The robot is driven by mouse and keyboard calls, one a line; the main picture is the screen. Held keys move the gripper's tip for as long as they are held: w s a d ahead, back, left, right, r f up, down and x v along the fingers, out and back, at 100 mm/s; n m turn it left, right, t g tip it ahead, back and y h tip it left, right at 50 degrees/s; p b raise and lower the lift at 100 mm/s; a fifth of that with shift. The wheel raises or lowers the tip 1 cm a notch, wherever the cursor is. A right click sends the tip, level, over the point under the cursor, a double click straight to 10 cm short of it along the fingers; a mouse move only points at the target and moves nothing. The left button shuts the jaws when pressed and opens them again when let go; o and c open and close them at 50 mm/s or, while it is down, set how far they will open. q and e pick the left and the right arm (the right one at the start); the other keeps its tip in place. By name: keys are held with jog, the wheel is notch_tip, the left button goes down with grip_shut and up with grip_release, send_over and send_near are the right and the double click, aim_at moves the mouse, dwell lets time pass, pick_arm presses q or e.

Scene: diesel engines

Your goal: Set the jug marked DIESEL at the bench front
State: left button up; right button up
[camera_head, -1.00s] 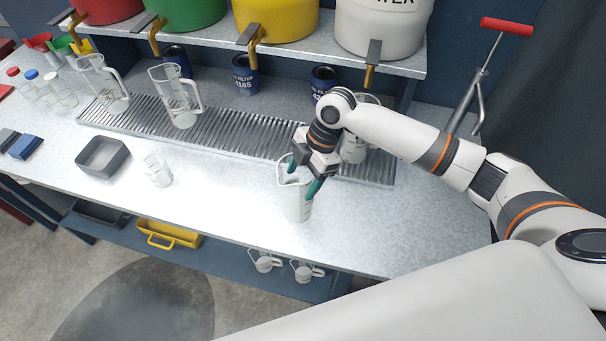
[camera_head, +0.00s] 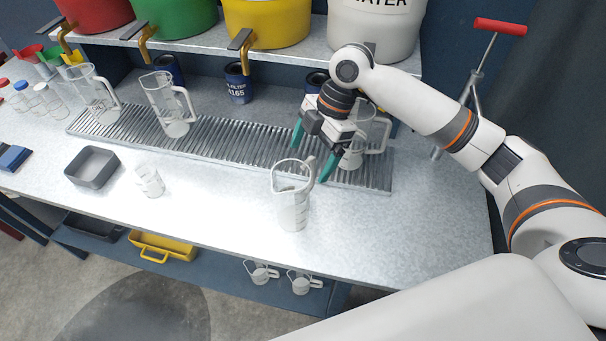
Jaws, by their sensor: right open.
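A clear measuring jug (camera_head: 292,207) stands upright near the front edge of the bench (camera_head: 400,215), its handle toward the upper right. No DIESEL marking can be read on it. Similar clear jugs stand on the ribbed drip tray (camera_head: 230,145): a left one (camera_head: 101,101), a middle one (camera_head: 173,108), and a right one (camera_head: 374,136) partly hidden behind my right gripper. My right gripper (camera_head: 315,153) is open and empty, its green fingers apart, above and behind the front jug and before the right tray jug. My left gripper is not in view.
A small beaker (camera_head: 150,181) and a grey bin (camera_head: 92,168) stand left of the front jug. Red, green, yellow and white drums with taps line the shelf above; blue filter cans (camera_head: 238,83) stand below it. The bench right of the front jug is clear.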

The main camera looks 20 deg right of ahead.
jog(key=v, duration=0.3)
jog(key=shift+r, duration=0.1)
